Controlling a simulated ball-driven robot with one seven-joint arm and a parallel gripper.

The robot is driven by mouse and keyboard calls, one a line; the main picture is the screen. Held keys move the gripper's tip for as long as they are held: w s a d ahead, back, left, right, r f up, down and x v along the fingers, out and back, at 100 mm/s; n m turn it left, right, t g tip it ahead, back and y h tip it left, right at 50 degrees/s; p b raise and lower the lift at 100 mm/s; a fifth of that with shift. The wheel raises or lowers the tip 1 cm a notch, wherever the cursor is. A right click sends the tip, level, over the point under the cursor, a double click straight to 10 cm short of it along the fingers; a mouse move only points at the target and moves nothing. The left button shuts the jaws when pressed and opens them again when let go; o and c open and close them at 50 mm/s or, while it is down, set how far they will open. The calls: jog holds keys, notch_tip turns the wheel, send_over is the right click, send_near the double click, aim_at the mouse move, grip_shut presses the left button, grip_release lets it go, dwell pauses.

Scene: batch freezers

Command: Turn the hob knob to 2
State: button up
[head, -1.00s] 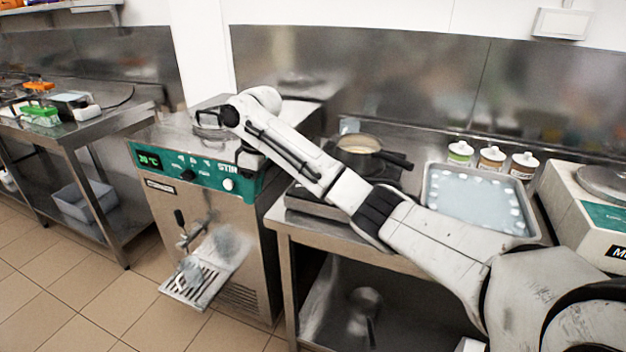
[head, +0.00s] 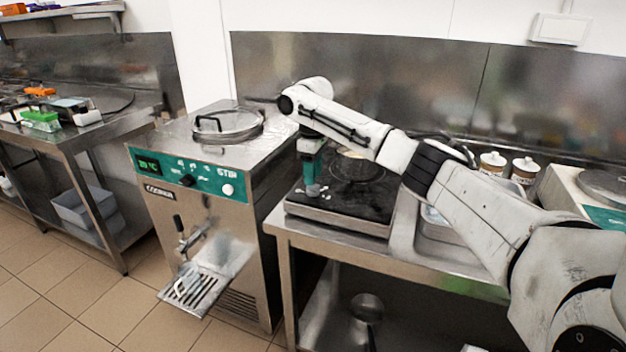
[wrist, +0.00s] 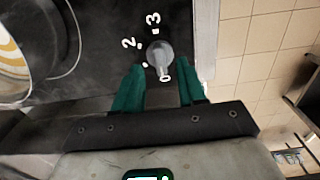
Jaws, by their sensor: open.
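The grey hob knob (wrist: 158,52) sits on the dark hob (wrist: 98,70) in the wrist view. Its pale pointer end faces down the picture, toward my gripper. The white mark 2 (wrist: 128,42) lies up and left of the knob, and the mark 3 (wrist: 153,18) above it. My gripper (wrist: 160,76) is open and empty. Its green fingers lie on either side of the knob's lower end, with gaps on both sides. In the head view my gripper (head: 312,188) points down over the front left of the hob (head: 340,215), hiding the knob's surroundings.
A tray (head: 437,228) and jars (head: 524,168) are to the right, partly behind my arm.

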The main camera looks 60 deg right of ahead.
aim_at(313, 189)
jog(key=shift+f, duration=1.4)
grip_shut()
